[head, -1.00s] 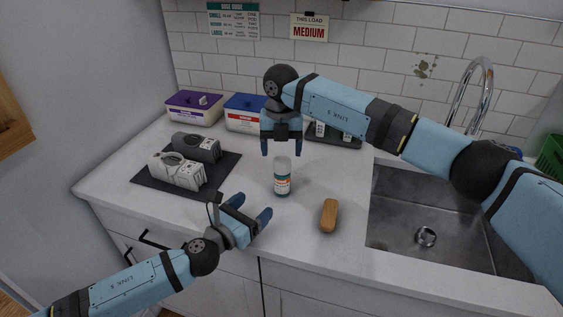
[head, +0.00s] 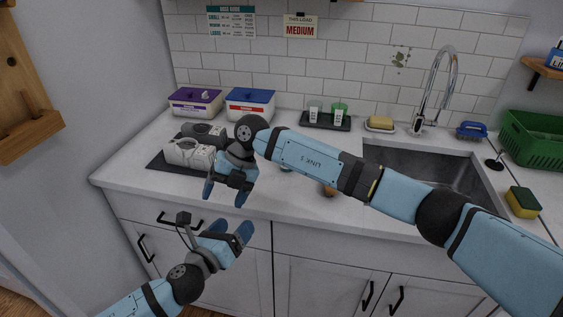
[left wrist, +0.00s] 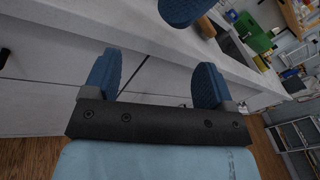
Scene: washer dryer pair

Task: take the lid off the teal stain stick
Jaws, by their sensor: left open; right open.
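The stain stick (head: 287,168) stands on the white counter, almost wholly hidden behind my right arm in the head view. Only a small part near its base shows, and its lid cannot be seen. My right gripper (head: 225,194) is open and empty, pointing down near the counter's front edge, to the left of the stick. My left gripper (head: 232,229) is open and empty, lower and in front of the cabinet fronts. In the left wrist view my left gripper's fingers (left wrist: 157,75) are spread with nothing between them. A blue fingertip of my right gripper (left wrist: 182,10) shows above them.
A wooden block or brush (head: 329,190) lies partly behind my right arm. A dark mat (head: 165,165) with grey-white items is at left. Lidded tubs (head: 249,104) and a dark tray (head: 326,122) stand at the back. The sink (head: 425,165) is at right, near a green basket (head: 533,140).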

